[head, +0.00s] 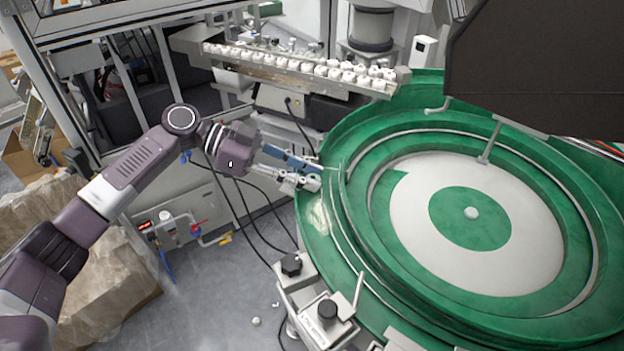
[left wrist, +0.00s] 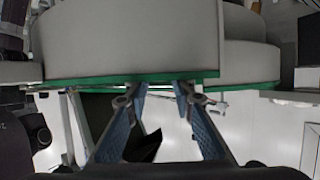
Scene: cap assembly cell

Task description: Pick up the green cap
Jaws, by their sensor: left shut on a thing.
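My left gripper (head: 315,174) is at the left outer edge of the large green bowl (head: 325,240) in the head view. In the left wrist view my left gripper (left wrist: 156,92) has its two blue fingers apart, with tips close to the green rim (left wrist: 150,79). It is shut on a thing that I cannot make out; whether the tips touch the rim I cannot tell. I cannot pick out a green cap in either view. My right gripper is not in view.
A rail with several white caps (head: 300,66) runs behind the gripper. Black knobs on a metal bracket (head: 310,300) stand at the bowl's front left. Cables hang below the gripper. A wrapped brown box (head: 110,280) stands left. A dark panel (head: 540,70) overhangs the bowl.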

